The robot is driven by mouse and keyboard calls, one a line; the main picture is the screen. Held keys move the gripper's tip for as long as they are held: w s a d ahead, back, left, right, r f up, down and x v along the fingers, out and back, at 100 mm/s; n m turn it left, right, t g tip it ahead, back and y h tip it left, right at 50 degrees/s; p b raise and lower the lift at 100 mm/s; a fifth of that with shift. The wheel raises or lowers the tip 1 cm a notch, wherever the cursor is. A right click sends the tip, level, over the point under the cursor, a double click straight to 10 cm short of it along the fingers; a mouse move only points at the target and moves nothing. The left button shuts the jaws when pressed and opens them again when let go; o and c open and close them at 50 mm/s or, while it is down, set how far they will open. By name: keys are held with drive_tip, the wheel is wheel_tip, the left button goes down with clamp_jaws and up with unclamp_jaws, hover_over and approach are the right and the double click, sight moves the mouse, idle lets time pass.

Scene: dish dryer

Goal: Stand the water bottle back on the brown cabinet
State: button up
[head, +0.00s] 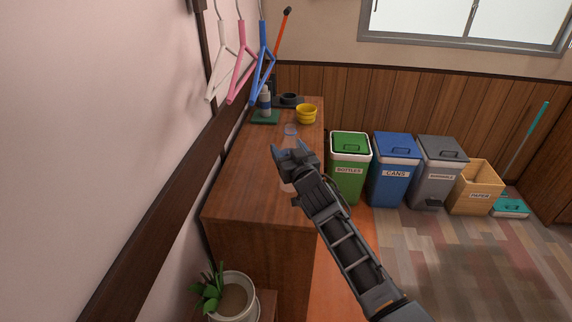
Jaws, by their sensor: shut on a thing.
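My gripper (291,153) is over the top of the brown cabinet (248,180), toward its right edge. It is shut on a clear water bottle (290,129). One pale, see-through end of the bottle shows above the fingers in the head view, and a small pale part shows below them. The fingers and wrist hide the bottle's middle. I cannot tell whether its base touches the cabinet top or how far it tilts.
At the cabinet's far end are a grey-blue bottle (265,101) on a green mat, yellow bowls (306,114) and a dark cup (289,98). Hangers (242,65) hang at the left wall. Bins (394,170) stand right of the cabinet. A potted plant (232,297) stands in front. The near cabinet top is clear.

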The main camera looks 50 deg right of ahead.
drive_tip(key=shift+w+a+f, duration=0.2)
drive_tip(key=shift+w, duration=0.05)
drive_tip(key=shift+f+b, duration=1.5)
drive_tip(key=shift+f, duration=0.6)
drive_tip(key=o, duration=1.2)
drive_tip(key=shift+c, duration=0.2)
drive_tip(key=v, duration=1.2)
